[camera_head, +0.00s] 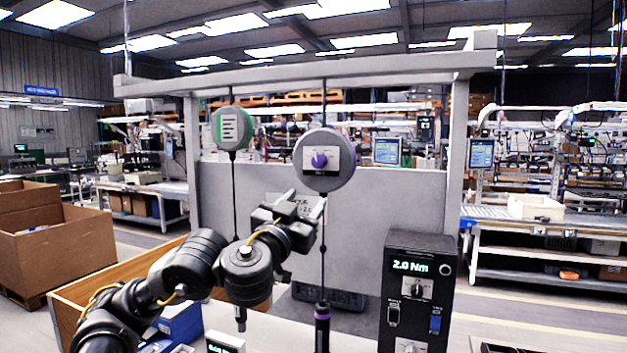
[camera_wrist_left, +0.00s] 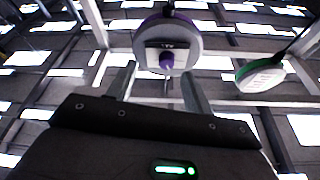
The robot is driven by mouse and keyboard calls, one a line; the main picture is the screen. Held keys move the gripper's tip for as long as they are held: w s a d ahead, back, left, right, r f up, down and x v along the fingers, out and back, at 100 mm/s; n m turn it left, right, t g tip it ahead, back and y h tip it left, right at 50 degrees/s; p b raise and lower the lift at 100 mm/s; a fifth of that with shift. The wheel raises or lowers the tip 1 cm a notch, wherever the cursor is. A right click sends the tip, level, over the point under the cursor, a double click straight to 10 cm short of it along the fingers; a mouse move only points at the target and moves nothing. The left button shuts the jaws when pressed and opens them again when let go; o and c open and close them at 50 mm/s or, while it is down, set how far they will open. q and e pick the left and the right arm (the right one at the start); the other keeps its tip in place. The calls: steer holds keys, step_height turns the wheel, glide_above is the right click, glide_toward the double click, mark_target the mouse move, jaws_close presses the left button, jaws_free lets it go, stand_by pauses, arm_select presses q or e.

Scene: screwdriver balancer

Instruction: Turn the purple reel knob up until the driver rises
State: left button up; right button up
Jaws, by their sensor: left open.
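The purple-rimmed reel (camera_head: 340,178) hangs from the overhead beam, with its purple knob (camera_head: 319,160) facing me. The purple-banded driver (camera_head: 322,327) hangs upright low on the cable below it. My left gripper (camera_head: 305,205) is below the reel, apart from the knob. In the left wrist view the open fingers (camera_wrist_left: 160,82) point up toward the reel (camera_wrist_left: 188,32), and the knob (camera_wrist_left: 167,61) shows between and beyond the fingertips. Nothing is between the fingers. My right gripper is not in view.
A green-rimmed reel (camera_head: 232,128) hangs to the left, and its cable passes behind my left arm. A black control box (camera_head: 415,300) reading 2.0 Nm stands at the right. A grey panel (camera_head: 400,210) stands behind. A cardboard box (camera_head: 55,245) sits far left.

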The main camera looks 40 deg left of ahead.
arm_select(q)
step_height(320, 180, up, 2)
steer(key=s, duration=0.2)
steer(key=b, duration=0.5)
glide_toward(317, 164)
steer(key=w, duration=0.2)
steer(key=shift+n+y, duration=0.3)
steer(key=b+x, duration=0.1)
steer(key=x, duration=0.4)
steer(key=shift+w+a+r, duration=0.25)
steer(key=shift+a+r, duration=0.05)
steer(key=shift+w+a+r+b, duration=0.15)
steer(key=shift+w+r+b, duration=0.15)
steer(key=shift+w, duration=0.15)
steer(key=c, duration=1)
steer(key=shift+o, duration=0.2)
